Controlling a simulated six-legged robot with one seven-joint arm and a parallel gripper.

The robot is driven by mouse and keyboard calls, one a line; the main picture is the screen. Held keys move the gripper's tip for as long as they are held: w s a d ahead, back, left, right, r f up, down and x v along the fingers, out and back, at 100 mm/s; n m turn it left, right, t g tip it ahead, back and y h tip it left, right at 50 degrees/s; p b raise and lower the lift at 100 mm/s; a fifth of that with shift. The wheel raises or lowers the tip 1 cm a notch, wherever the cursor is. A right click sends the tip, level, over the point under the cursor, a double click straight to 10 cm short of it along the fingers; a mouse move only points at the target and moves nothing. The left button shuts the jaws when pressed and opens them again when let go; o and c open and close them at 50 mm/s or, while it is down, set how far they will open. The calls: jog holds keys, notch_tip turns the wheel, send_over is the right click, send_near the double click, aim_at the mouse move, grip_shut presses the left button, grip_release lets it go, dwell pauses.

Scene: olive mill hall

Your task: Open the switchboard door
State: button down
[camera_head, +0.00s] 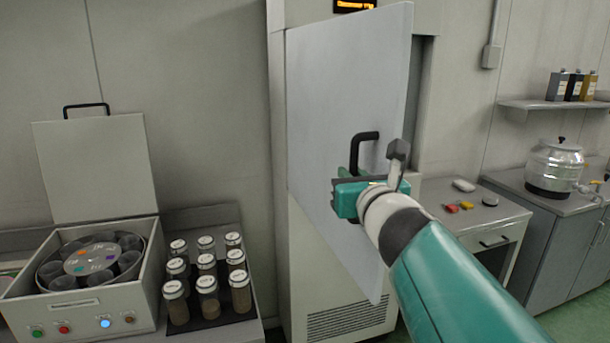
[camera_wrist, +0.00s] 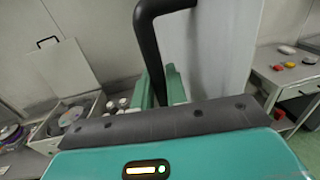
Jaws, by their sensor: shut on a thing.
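The switchboard door (camera_head: 335,110) is a tall pale grey panel on the cabinet in the middle of the head view. It is swung partly out, hinged on its left, with a gap on its right. Its black handle (camera_head: 368,137) is a bent bar on the door's front. My gripper (camera_head: 354,172) is at the lower part of the handle, shut on it. In the wrist view the black handle (camera_wrist: 148,45) comes down between the green fingers (camera_wrist: 160,88), and the door (camera_wrist: 222,50) stands behind. The cabinet's inside is mostly hidden by the door.
Left of the cabinet stand an open centrifuge box (camera_head: 95,290) and several lidded jars (camera_head: 208,285) on a dark tray. Right are a small desk (camera_head: 470,215) with little coloured items and a counter with a metal urn (camera_head: 553,165).

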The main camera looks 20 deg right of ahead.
jog(key=shift+s+d, duration=0.1)
jog(key=shift+d, duration=0.05)
jog(key=c, duration=1.8)
grip_release()
jog(key=shift+s, duration=0.1)
jog(key=shift+o, duration=0.2)
jog(key=shift+s+r, duration=0.1)
jog(key=shift+s, duration=0.05)
jog(key=shift+w, duration=0.3)
jog(key=v, duration=1.4)
jog(key=shift+w, duration=0.15)
